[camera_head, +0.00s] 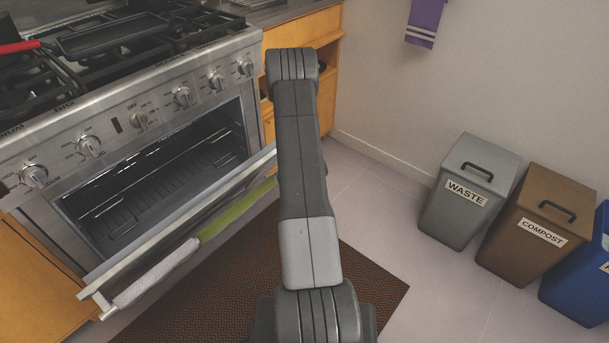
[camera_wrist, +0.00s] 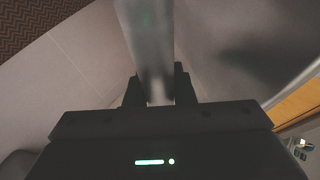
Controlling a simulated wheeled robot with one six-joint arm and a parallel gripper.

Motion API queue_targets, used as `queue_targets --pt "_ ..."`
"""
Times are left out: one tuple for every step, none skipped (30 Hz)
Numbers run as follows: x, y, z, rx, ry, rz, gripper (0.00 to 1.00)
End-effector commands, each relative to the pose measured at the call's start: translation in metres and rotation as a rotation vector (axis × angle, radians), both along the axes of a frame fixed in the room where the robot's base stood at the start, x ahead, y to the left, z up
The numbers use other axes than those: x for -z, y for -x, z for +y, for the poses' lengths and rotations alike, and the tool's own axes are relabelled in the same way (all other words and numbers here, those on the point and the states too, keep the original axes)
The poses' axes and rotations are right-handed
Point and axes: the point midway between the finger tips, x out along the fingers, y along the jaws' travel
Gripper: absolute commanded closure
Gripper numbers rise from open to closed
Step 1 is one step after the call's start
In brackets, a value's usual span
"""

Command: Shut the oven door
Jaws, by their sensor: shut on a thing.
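The oven door (camera_head: 152,245) is partly open, tilted out from the stainless steel oven (camera_head: 130,120), and the dark cavity with its racks shows above it. The door's handle (camera_head: 106,313) runs along its outer side, with a white towel (camera_head: 155,275) and a green towel (camera_head: 238,211) hanging on it. In the wrist view, the fingers of my gripper (camera_wrist: 158,88) are on both sides of a silver bar, the handle (camera_wrist: 150,45), and shut on it. My arm hides the gripper and the right end of the handle in the head view.
A brown mat (camera_head: 375,285) lies on the floor before the oven. Grey waste (camera_head: 468,190), brown compost (camera_head: 535,220) and blue (camera_head: 585,275) bins stand at the right. A wooden cabinet (camera_head: 325,85) is beside the oven. The tiled floor between mat and bins is clear.

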Motion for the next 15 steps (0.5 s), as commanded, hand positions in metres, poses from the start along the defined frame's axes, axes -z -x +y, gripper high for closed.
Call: queue_targets --pt "-0.011 -0.006 0.008 -0.002 -0.003 -0.007 1.0" --pt "-0.015 -0.009 0.012 -0.002 -0.003 -0.007 1.0" --pt "-0.02 -0.012 0.016 -0.002 -0.003 -0.007 1.0" --pt "-0.024 -0.015 0.019 -0.002 -0.003 -0.009 1.0" --pt "-0.027 -0.017 0.023 -0.002 -0.003 -0.009 1.0" --pt "-0.03 -0.02 0.027 -0.002 -0.003 -0.007 1.0" --pt "-0.033 -0.022 0.03 -0.002 -0.003 -0.007 1.0" --pt "-0.035 -0.024 0.032 -0.002 -0.004 -0.008 1.0" --pt "-0.038 -0.026 0.035 -0.002 -0.003 -0.007 1.0" --pt "-0.04 -0.028 0.037 -0.001 -0.003 -0.006 1.0" --pt "-0.041 -0.029 0.039 -0.001 -0.003 -0.006 1.0" --pt "-0.043 -0.03 0.04 -0.001 -0.004 -0.006 1.0" --pt "-0.044 -0.031 0.042 -0.001 -0.004 -0.006 1.0" --pt "-0.044 -0.032 0.043 -0.001 -0.004 -0.006 1.0" --pt "-0.045 -0.033 0.044 -0.001 -0.004 -0.006 1.0"
